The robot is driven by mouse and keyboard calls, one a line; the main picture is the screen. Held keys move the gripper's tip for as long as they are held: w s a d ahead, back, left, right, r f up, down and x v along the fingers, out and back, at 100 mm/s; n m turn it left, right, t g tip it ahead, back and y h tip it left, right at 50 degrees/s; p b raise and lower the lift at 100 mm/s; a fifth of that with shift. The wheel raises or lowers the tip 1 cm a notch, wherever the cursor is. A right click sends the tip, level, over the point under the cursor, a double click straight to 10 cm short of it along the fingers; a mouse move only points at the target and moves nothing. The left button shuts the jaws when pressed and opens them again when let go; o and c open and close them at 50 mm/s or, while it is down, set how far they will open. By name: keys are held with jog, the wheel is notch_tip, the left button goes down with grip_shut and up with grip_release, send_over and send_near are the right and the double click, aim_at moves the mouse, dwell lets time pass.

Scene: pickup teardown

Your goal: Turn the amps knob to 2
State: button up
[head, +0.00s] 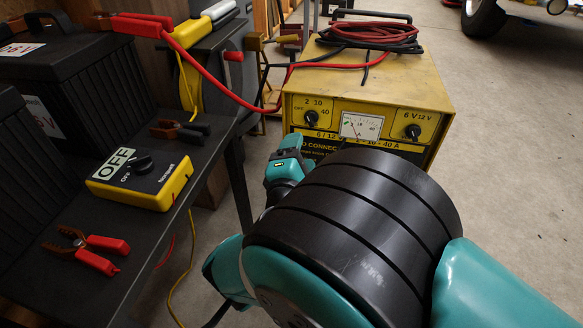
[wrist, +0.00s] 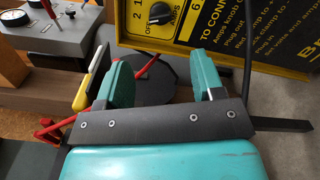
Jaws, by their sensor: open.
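The yellow battery charger (head: 420,80) stands on the floor beyond my arm. Its black amps knob (head: 311,117) is at the left of the front panel, with OFF, 2, 10 and 40 marked around it. In the head view my gripper (head: 288,160) is low in front of the charger's left side.
A second black knob (head: 413,131) for 6 V and 12 V and a meter (head: 361,127) are on the panel. Red and black cables (head: 370,35) lie on top. At left, a dark bench (head: 150,232) holds batteries, clamps and a yellow switch box (head: 140,180).

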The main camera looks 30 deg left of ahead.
jog(key=b+v, duration=0.7)
jog(key=shift+b, duration=0.3)
